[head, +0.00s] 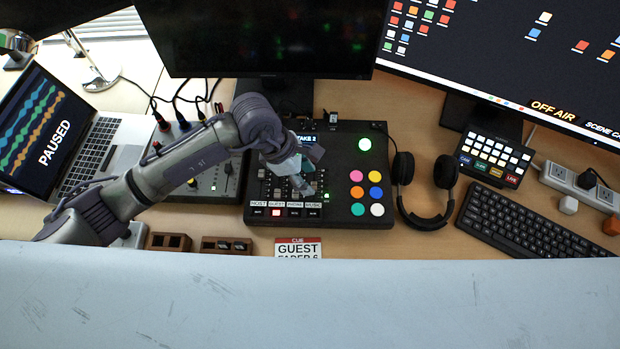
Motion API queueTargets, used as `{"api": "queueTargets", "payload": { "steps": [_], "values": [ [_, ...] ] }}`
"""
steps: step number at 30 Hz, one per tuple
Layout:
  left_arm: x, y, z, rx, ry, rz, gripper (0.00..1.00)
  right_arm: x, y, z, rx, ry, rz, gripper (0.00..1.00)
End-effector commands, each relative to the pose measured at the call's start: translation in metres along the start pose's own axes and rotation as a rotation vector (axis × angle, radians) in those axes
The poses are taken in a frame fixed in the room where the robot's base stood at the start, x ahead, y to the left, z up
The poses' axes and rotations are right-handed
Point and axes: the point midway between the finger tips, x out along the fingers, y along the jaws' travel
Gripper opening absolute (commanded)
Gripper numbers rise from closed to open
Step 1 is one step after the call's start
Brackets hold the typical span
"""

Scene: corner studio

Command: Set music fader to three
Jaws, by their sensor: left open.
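The black mixer console (345,203) lies on the wooden desk, with a row of faders labelled HOST, GUEST, PHONE and MUSIC along its front left. The MUSIC label (313,205) is the rightmost of these. My left gripper (306,188) is open and reaches down over the fader area, close to the music column. It hides the upper part of the faders, so I cannot tell the music fader's exact position or whether a finger touches it. My right gripper is not in view.
Headphones (427,218) and a black keyboard (519,222) lie right of the console. A grey mixer (207,181) and a laptop (62,130) are on the left. Monitors stand behind.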

Motion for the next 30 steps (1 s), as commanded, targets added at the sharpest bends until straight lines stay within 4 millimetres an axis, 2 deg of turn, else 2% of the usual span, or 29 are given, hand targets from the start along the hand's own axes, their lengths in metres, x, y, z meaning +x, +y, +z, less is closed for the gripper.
{"api": "queueTargets", "payload": {
  "steps": [1, 6, 12, 18, 30],
  "values": [
    [-0.013, 0.002, -0.001, 0.001, 0.001, 0.005, 0.48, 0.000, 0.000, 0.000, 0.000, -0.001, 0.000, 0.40],
    [-0.050, 0.002, 0.000, 0.001, 0.001, 0.005, 0.48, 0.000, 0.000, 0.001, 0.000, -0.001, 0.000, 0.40],
    [-0.081, 0.001, -0.001, 0.000, 0.001, 0.002, 0.48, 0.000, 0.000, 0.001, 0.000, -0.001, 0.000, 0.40],
    [-0.092, 0.000, 0.000, 0.001, 0.001, 0.001, 0.48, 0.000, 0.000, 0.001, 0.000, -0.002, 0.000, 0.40],
    [-0.092, 0.000, 0.000, 0.000, 0.001, 0.000, 0.48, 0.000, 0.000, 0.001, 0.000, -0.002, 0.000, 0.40]
  ]
}}
